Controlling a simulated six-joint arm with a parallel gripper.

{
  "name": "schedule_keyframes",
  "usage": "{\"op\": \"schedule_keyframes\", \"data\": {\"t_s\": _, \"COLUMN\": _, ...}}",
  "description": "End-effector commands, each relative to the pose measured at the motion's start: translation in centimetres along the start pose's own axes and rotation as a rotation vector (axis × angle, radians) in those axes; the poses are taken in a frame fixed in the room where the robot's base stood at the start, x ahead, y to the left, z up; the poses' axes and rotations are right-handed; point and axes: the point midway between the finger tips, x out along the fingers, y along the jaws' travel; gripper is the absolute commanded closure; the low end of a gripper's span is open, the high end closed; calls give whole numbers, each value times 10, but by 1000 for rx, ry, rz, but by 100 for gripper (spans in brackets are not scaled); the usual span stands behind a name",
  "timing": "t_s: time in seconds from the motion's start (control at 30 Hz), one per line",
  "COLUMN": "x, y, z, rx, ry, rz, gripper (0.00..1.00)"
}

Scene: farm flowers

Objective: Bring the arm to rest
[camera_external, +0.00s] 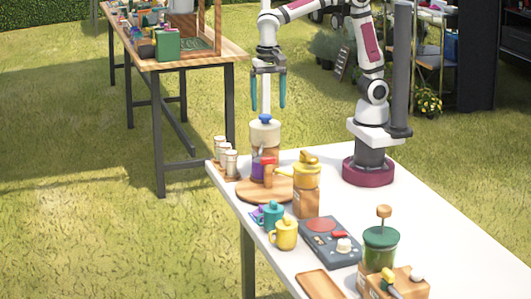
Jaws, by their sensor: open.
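My gripper (268,91) hangs pointing down above the far left part of the white table (420,215). The fingertips are above and apart from that container. My arm reaches left from its base at the back of the table.
A round wooden board (262,190) lies below the container. A yellow-topped dispenser (306,185), teal mug (272,214), yellow mug (285,234), dark panel (331,243) and green-lidded jar (380,248) stand nearby. Small cups (226,158) are left. The table's right side is clear.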

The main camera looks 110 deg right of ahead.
Motion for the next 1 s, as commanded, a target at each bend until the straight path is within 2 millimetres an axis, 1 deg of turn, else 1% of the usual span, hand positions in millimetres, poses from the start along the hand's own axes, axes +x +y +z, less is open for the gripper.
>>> {"op": "schedule_keyframes", "data": {"t_s": 0.17, "x": 0, "y": 0, "z": 0, "rx": -2, "ry": 0, "rz": 0, "gripper": 12}}
{"op": "schedule_keyframes", "data": {"t_s": 0.23, "x": -2, "y": 15, "z": 2, "rx": -70, "ry": -11, "rz": 0, "gripper": 12}}
{"op": "schedule_keyframes", "data": {"t_s": 0.27, "x": -3, "y": 29, "z": 4, "rx": -140, "ry": -22, "rz": 0, "gripper": 12}}
{"op": "schedule_keyframes", "data": {"t_s": 0.3, "x": -3, "y": 55, "z": 8, "rx": -268, "ry": -40, "rz": -3, "gripper": 12}}
{"op": "schedule_keyframes", "data": {"t_s": 0.33, "x": -2, "y": 77, "z": 10, "rx": -379, "ry": -56, "rz": -6, "gripper": 12}}
{"op": "schedule_keyframes", "data": {"t_s": 0.37, "x": 1, "y": 99, "z": 14, "rx": -490, "ry": -73, "rz": -10, "gripper": 12}}
{"op": "schedule_keyframes", "data": {"t_s": 0.4, "x": 7, "y": 127, "z": 18, "rx": -633, "ry": -94, "rz": -19, "gripper": 12}}
{"op": "schedule_keyframes", "data": {"t_s": 0.43, "x": 12, "y": 145, "z": 21, "rx": -732, "ry": -108, "rz": -27, "gripper": 12}}
{"op": "schedule_keyframes", "data": {"t_s": 0.5, "x": 25, "y": 179, "z": 26, "rx": -924, "ry": -133, "rz": -46, "gripper": 12}}
{"op": "schedule_keyframes", "data": {"t_s": 0.57, "x": 33, "y": 197, "z": 30, "rx": -1031, "ry": -147, "rz": -59, "gripper": 12}}
{"op": "schedule_keyframes", "data": {"t_s": 0.6, "x": 37, "y": 204, "z": 30, "rx": -1075, "ry": -152, "rz": -64, "gripper": 12}}
{"op": "schedule_keyframes", "data": {"t_s": 0.67, "x": 39, "y": 208, "z": 31, "rx": -1104, "ry": -156, "rz": -67, "gripper": 12}}
{"op": "schedule_keyframes", "data": {"t_s": 1.0, "x": 39, "y": 207, "z": 31, "rx": -1104, "ry": -156, "rz": -66, "gripper": 12}}
